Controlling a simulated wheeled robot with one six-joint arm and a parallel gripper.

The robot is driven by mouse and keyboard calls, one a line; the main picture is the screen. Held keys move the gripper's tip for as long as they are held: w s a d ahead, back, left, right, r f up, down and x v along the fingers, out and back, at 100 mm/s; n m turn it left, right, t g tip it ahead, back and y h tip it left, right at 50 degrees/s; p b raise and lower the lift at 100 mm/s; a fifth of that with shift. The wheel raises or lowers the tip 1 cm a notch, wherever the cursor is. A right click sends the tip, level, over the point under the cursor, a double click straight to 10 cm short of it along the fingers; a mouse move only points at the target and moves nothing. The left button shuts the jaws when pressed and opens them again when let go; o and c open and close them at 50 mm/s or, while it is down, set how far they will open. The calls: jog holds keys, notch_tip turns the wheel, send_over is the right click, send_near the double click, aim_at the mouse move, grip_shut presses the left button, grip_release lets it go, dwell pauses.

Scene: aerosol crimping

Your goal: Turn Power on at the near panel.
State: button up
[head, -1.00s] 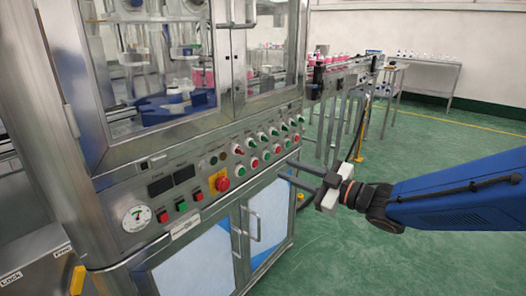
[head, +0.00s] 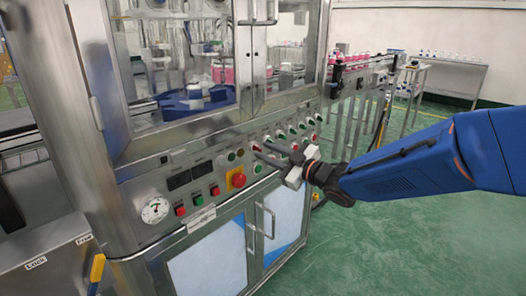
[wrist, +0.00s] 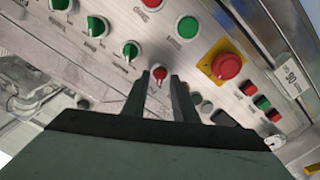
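The near panel (head: 150,186) is the sloped metal control face on the front of the machine. A red rotary knob (head: 256,147) stands on it at the left end of the rows of green knobs and buttons; it also shows in the wrist view (wrist: 159,74). The label by it is too small to read, so I cannot confirm it is Power. My gripper (head: 260,149) is at the panel. In the wrist view its two fingers (wrist: 160,78) are apart, with the red knob between their tips. I cannot tell whether they touch it.
A red emergency button on a yellow plate (head: 238,180) sits left of my gripper. Green rotary knobs (wrist: 97,26) and a green button (wrist: 187,27) are close by. A gauge (head: 155,210) is farther left. Cabinet doors with handles (head: 262,222) are below. The floor at right is clear.

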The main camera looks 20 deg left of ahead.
jog(key=shift+x, duration=1.1)
grip_shut()
jog(key=shift+m, duration=0.5)
jog(key=m, duration=0.5)
jog(key=shift+m, duration=0.3)
jog(key=m, duration=0.5)
jog(key=shift+m, duration=0.4)
